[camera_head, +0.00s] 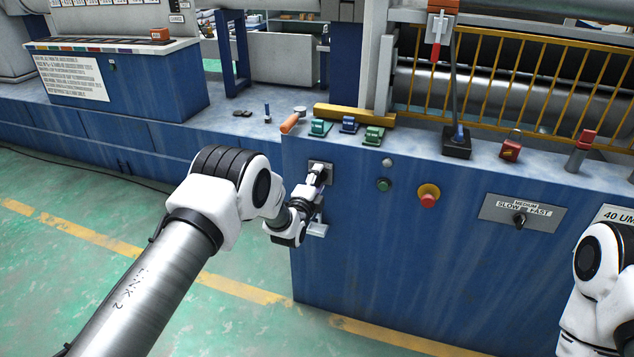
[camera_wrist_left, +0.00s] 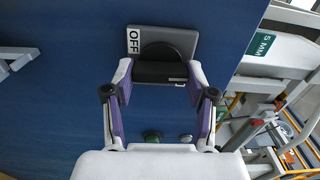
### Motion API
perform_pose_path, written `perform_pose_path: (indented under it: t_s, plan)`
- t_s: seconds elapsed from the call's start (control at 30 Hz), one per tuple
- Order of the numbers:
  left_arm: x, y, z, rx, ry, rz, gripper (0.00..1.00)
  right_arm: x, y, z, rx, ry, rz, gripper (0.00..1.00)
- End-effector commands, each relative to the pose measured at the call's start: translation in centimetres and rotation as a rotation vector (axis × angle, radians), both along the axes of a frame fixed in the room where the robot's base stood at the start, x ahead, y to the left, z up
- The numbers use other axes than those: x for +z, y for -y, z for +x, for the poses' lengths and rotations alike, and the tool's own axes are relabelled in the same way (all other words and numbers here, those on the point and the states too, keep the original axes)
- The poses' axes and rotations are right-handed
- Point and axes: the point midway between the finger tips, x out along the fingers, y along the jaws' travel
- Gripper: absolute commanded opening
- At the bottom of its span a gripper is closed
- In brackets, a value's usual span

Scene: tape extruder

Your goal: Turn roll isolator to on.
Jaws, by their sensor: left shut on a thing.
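The roll isolator is a grey plate (camera_wrist_left: 188,40) with a black rotary knob (camera_wrist_left: 160,70) on the blue cabinet front, and an OFF label (camera_wrist_left: 134,40) shows on the plate in the left wrist view. In the head view the isolator plate (camera_head: 328,170) is mostly hidden by my gripper. My left gripper (camera_wrist_left: 160,78) has its two fingers on either side of the knob and is shut on it; it also shows in the head view (camera_head: 318,180). My right arm shows at the lower right of the head view, but its gripper is out of frame.
On the cabinet front, a green button (camera_head: 384,185), a red-and-yellow stop button (camera_head: 428,195) and a SLOW/FAST selector (camera_head: 519,214) lie right of the isolator. A yellow guard (camera_head: 520,80) stands behind.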

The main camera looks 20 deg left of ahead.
Motion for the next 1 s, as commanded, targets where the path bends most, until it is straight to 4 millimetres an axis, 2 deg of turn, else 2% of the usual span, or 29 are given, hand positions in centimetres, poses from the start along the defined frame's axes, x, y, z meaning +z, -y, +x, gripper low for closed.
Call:
perform_pose_path:
  t_s: [0.63, 0.67, 0.7, 0.73, 1.0]
  plan:
    - [-0.04, 0.13, 0.00, -0.003, 0.001, 0.065, 0.21, -0.20, 0.00, 0.00, 0.000, 0.000, 0.000, 0.40]
    - [-0.04, 0.13, 0.00, -0.003, 0.001, 0.065, 0.60, -0.20, 0.00, 0.00, 0.000, 0.000, 0.000, 0.40]
    - [-0.05, 0.13, 0.00, -0.003, 0.001, 0.065, 0.74, -0.20, 0.00, 0.00, 0.000, 0.000, 0.000, 0.40]
    - [-0.05, 0.13, -0.01, -0.003, 0.001, 0.065, 0.81, -0.20, 0.00, 0.00, 0.000, 0.000, 0.000, 0.40]
    - [-0.06, 0.05, -0.01, -0.001, 0.001, 0.063, 0.81, -0.20, 0.00, 0.00, 0.000, 0.000, 0.000, 0.40]
